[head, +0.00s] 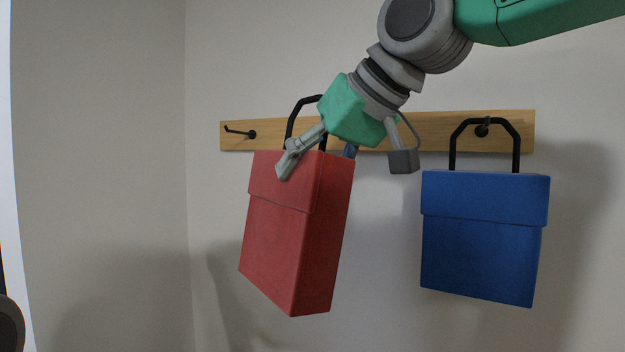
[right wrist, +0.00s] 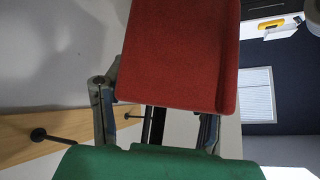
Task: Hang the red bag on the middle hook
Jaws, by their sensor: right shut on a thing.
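The red bag (head: 280,225), a box shape with a black loop handle, hangs tilted in front of the wall, left of centre in the head view. My right gripper (head: 318,158) is shut on its upper part, with a finger on either side. In the right wrist view the red bag (right wrist: 180,55) fills the upper middle, with dark handle bars between the fingers. The handle's top overlaps the wooden hook board (head: 440,132); I cannot tell whether it touches any hook. The middle hook is hidden behind my right gripper in the head view. My left gripper is not in view.
A blue bag (head: 480,240) hangs by its black handle from the right hook (head: 482,128). The left hook (head: 250,134) is empty. The board also shows in the right wrist view (right wrist: 70,125), with a dark hook (right wrist: 40,135) on it. Bare wall lies below the board.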

